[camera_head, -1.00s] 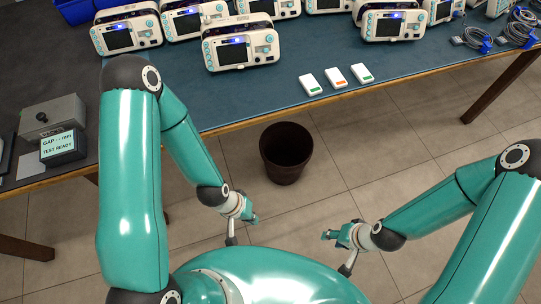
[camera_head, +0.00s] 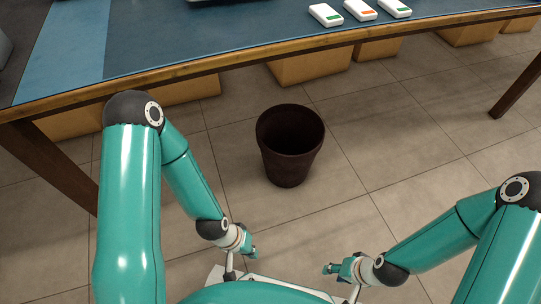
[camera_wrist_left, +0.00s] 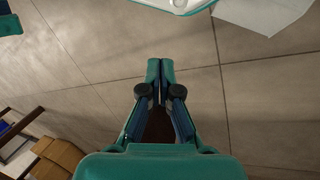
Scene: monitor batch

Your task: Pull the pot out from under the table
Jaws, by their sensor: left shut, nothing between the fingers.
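The dark brown pot (camera_head: 289,160) stands upright and open-topped on the tiled floor. In the head view it shows whole, below the front edge of the table (camera_head: 230,65). My left gripper (camera_head: 255,254) is nearer to me than the pot, a little to its left, and apart from it. In the left wrist view the left fingertips (camera_wrist_left: 160,66) are together and empty, with a dark brown patch behind the finger links. My right gripper (camera_head: 325,268) is nearer to me than the pot and to its right, also apart; its jaws are too small to read.
Cardboard boxes (camera_head: 310,66) stand on the floor under the table. Table legs (camera_head: 62,172) stand at left and right. Small white devices (camera_head: 361,10) lie on the tabletop. The floor around the pot is clear.

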